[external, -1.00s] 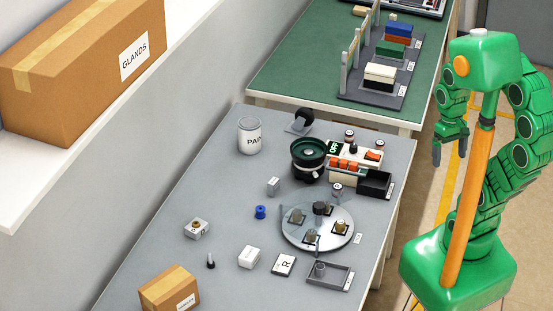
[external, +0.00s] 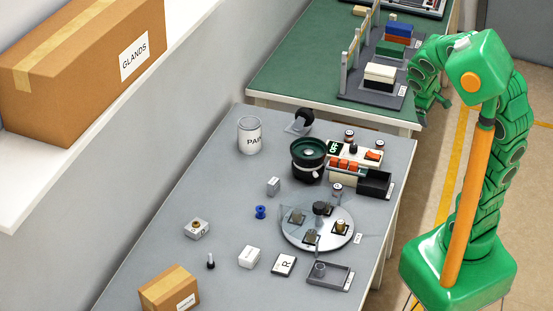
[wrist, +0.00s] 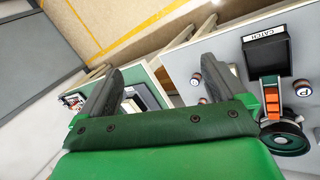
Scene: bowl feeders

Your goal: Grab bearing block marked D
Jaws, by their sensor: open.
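No letter D is readable in any view. A pale metal block with a brass-coloured bore (external: 196,229) sits at the left of the grey table; its marking is too small to read. A small grey block (external: 273,186) stands farther back, its mark also unclear. My gripper (external: 440,101) is beside the right edge of the green table, well away from both blocks and partly hidden by my arm. In the wrist view my gripper (wrist: 160,86) is open, its two dark fingers spread with nothing between them.
The green table (external: 300,71) carries a rack of coloured blocks.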

